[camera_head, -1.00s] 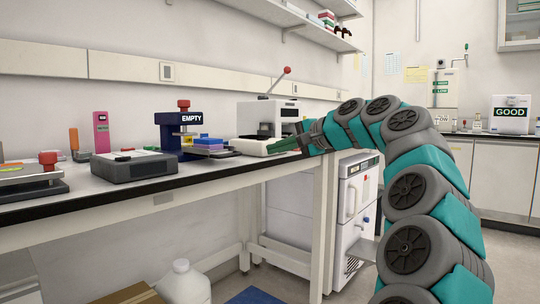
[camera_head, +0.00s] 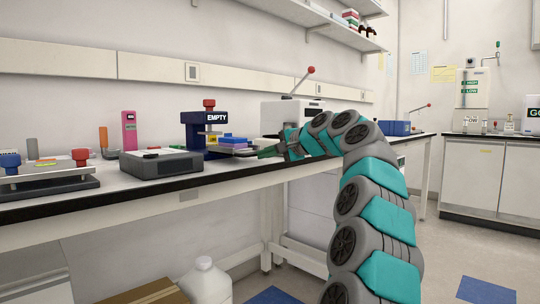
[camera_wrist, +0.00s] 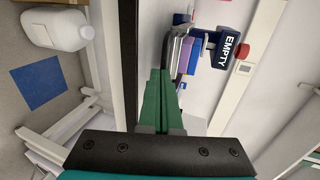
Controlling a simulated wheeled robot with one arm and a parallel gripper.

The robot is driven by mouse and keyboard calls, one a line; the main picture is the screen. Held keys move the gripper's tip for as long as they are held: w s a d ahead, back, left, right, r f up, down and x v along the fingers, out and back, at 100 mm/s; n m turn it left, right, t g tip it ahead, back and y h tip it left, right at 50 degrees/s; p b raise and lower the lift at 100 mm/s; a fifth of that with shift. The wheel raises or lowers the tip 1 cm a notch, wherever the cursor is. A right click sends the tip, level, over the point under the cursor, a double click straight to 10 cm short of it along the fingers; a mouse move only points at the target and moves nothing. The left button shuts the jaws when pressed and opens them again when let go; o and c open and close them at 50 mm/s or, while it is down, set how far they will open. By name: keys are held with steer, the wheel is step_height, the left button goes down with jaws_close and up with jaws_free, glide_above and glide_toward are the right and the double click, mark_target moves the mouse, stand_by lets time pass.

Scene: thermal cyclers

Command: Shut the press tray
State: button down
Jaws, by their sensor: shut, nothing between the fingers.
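A dark blue press (camera_head: 194,134) with a red knob and an "EMPTY" label stands on the bench; it also shows in the wrist view (camera_wrist: 228,48). Its tray sticks out to the right, with a layered blue, purple and yellow stack (camera_head: 233,143) on it. In the wrist view the stack (camera_wrist: 185,55) lies just beyond my fingertips. My gripper (camera_head: 262,152) has green fingers, shut and empty, pointing left at the tray's outer end. The fingers (camera_wrist: 160,75) are very close to the tray; I cannot tell whether they touch it.
A white machine with a red-tipped lever (camera_head: 311,71) stands behind my gripper. A grey box (camera_head: 160,164) sits left of the press, with a clamp device (camera_head: 45,178) further left. The black bench edge (camera_head: 100,200) runs below. A white jug (camera_head: 206,282) stands underneath.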

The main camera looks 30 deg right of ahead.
mark_target(241, 146)
stand_by(0.3)
steer(key=w+a+p, duration=0.1)
steer(key=w+p, duration=0.2)
steer(key=w, duration=0.1)
steer(key=w+a+p, duration=0.2)
steer(key=w+p, duration=0.2)
steer(key=w+a+p, duration=0.1)
steer(key=w+p, duration=0.2)
steer(key=w, duration=0.1)
steer(key=shift+w+a+r, duration=0.1)
steer(key=shift+a+r, duration=0.1)
steer(key=shift+w+a+f+p, duration=0.1)
steer(key=shift+w+a+p, duration=0.05)
steer(key=shift+w+p, duration=0.2)
